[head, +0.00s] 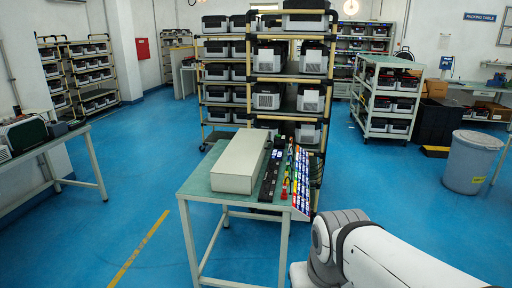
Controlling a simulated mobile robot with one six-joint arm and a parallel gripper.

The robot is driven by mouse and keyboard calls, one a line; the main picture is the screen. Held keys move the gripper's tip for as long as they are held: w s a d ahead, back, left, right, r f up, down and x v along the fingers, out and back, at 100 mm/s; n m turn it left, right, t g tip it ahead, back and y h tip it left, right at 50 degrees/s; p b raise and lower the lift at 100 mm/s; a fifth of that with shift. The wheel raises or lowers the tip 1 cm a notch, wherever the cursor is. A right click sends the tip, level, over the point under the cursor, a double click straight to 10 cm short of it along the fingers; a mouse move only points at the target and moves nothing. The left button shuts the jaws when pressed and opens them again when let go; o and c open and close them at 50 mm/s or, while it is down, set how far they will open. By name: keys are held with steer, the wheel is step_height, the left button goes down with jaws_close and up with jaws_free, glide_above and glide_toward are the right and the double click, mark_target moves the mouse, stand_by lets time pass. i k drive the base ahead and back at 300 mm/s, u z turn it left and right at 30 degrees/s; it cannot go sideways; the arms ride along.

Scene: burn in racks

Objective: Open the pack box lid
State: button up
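A long, pale grey box (239,163) lies on the green-topped table (205,187) in the middle of the head view. It looks closed, with a flat top, but I cannot make out a lid seam or hinge. I cannot tell for sure whether it is the pack box. Brown cartons (437,88) also show far off at the right, too small to tell whether they have lids. My white and grey arm fills the lower right corner, to the right of the table. My gripper is out of view.
A dark strip (272,174) and colourful bins (298,180) sit right of the pale box. A tall rack (280,78) of units stands behind. A grey bin (471,163) stands at right, a bench (75,140) at left. Blue floor is clear on both sides.

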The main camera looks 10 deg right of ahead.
mark_target(244, 155)
steer(key=u, duration=0.1)
steer(key=i, duration=1.6)
steer(key=z, duration=0.55)
steer(key=k, duration=0.85)
steer(key=z, duration=0.1)
steer(key=i, duration=1.35)
steer(key=u, duration=0.05)
